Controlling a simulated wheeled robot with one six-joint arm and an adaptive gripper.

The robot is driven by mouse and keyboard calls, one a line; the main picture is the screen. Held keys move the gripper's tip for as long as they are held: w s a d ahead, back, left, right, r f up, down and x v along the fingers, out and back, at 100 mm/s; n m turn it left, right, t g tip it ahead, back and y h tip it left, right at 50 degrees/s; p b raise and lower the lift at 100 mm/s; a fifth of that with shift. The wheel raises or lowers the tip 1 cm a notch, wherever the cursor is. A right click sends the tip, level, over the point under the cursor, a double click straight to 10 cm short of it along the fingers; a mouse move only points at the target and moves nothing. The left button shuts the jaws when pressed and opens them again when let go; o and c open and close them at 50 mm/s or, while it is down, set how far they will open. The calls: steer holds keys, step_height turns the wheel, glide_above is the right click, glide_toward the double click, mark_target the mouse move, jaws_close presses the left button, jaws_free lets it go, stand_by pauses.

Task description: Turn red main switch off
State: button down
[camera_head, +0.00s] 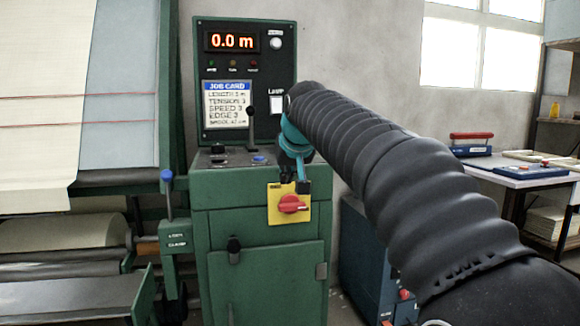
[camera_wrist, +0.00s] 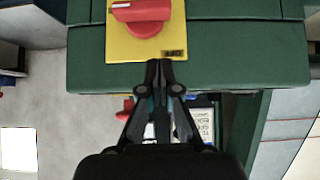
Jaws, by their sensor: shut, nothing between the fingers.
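The red main switch (camera_head: 292,204) is a rotary knob on a yellow plate (camera_head: 275,213) on the front of the green machine cabinet. The knob lies roughly horizontal in the head view. In the wrist view the knob (camera_wrist: 140,14) is at the top, with a white mark at its left end and a small dark label on the yellow plate (camera_wrist: 130,48). My gripper (camera_head: 303,186) is shut and empty, pointing down at the plate's upper edge, just above the knob. In the wrist view its fingertips (camera_wrist: 165,64) sit close together at the plate's edge, apart from the knob.
Behind my gripper stands a dark control panel (camera_head: 245,75) with a 0.0 m display and job card. A black lever (camera_head: 251,115) and a blue button (camera_head: 259,159) are on the console. A blue-tipped lever (camera_head: 167,178) stands left. A workbench (camera_head: 510,178) is at right.

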mark_target(284, 202)
steer(key=f, duration=0.2)
steer(key=w+f, duration=0.1)
steer(key=f, duration=0.1)
steer(key=shift+w+a+b, duration=0.1)
steer(key=shift+a+b, duration=0.1)
steer(key=shift+b, duration=0.2)
steer(key=shift+f, duration=0.7)
